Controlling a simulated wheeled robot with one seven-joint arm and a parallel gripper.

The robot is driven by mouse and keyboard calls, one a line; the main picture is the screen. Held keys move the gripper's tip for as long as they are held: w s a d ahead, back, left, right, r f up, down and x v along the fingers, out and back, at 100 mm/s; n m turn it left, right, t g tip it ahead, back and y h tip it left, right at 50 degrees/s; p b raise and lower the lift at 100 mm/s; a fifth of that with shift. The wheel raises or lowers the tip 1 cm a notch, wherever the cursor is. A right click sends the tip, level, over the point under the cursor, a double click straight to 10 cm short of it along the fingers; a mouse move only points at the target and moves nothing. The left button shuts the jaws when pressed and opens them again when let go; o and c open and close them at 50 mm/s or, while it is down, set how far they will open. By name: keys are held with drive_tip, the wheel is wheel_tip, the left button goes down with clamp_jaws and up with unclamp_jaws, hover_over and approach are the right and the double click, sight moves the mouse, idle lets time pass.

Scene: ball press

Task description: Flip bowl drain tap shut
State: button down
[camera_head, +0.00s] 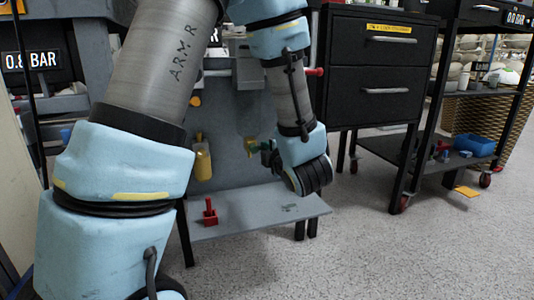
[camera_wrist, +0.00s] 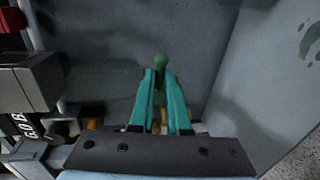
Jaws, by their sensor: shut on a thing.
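My gripper (camera_wrist: 160,78) is shut on this green handle. In the head view my gripper (camera_head: 268,147) reaches the tap from the right, with my wrist just beside it. Most of the tap body is hidden behind my fingers, and I cannot tell the handle's exact angle.
A yellow cylinder (camera_head: 202,160) hangs left of the tap. Below is a grey shelf (camera_head: 255,210) bearing a red part (camera_head: 210,212). A black drawer cabinet (camera_head: 375,70) stands close on the right. Grey panels flank my fingers in the wrist view. Open floor lies front right.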

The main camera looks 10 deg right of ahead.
idle(0.3)
drive_tip(key=c, duration=0.9)
unclamp_jaws()
drive_tip(key=shift+s, duration=0.1)
drive_tip(key=shift+b+v, duration=1.85)
drive_tip(key=shift+v, duration=3.45)
